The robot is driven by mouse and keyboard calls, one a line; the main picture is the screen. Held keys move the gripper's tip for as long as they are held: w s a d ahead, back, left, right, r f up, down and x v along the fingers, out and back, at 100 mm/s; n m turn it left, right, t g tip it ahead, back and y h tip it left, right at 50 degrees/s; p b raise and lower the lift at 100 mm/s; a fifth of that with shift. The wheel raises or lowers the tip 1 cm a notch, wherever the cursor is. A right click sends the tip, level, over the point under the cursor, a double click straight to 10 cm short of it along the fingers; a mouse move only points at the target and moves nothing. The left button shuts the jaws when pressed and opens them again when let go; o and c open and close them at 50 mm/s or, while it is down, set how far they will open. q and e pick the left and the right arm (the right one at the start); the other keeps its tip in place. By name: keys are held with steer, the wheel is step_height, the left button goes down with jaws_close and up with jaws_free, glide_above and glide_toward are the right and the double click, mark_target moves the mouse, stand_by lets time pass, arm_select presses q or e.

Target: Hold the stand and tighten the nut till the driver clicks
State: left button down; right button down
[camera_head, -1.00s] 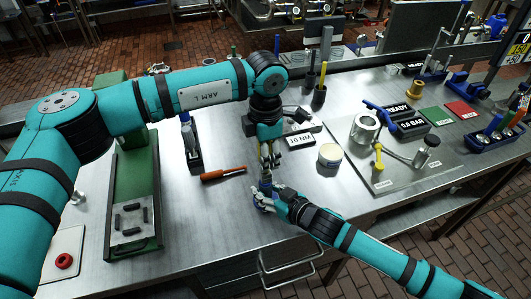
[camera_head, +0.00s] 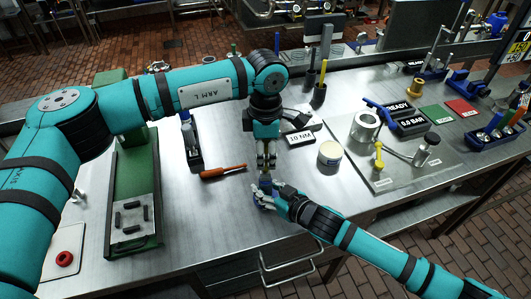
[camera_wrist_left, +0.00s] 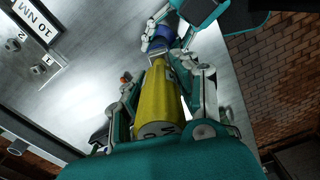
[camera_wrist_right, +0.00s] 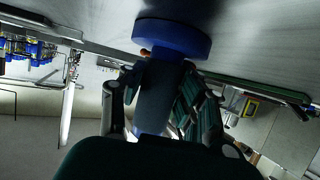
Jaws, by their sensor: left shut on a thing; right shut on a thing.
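A yellow driver (camera_wrist_left: 160,98) points at a blue stand (camera_wrist_left: 160,47) in the left wrist view. My left gripper (camera_head: 266,160) is shut on the driver, directly above the stand in the head view. It also shows in the left wrist view (camera_wrist_left: 162,85). My right gripper (camera_head: 264,193) is shut on the stand from the front right. In the right wrist view its fingers (camera_wrist_right: 160,85) close on the stand's column (camera_wrist_right: 158,95), below a round blue base (camera_wrist_right: 172,38). The nut is hidden, and I cannot tell whether the driver touches it.
An orange-handled screwdriver (camera_head: 222,171) lies left of the stand. A green fixture (camera_head: 132,190) stands further left. A plate with a metal cylinder (camera_head: 365,127) is at right. Bare table lies around the stand.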

arm_select(q)
steer(key=m, duration=0.3)
arm_select(e)
steer(key=shift+f, duration=0.1)
arm_select(q)
steer(key=shift+m, duration=0.9)
steer(key=n, duration=0.3)
steer(key=shift+n, duration=0.3)
steer(key=shift+r, duration=3)
arm_select(e)
steer(key=c, duration=0.9)
jaws_free()
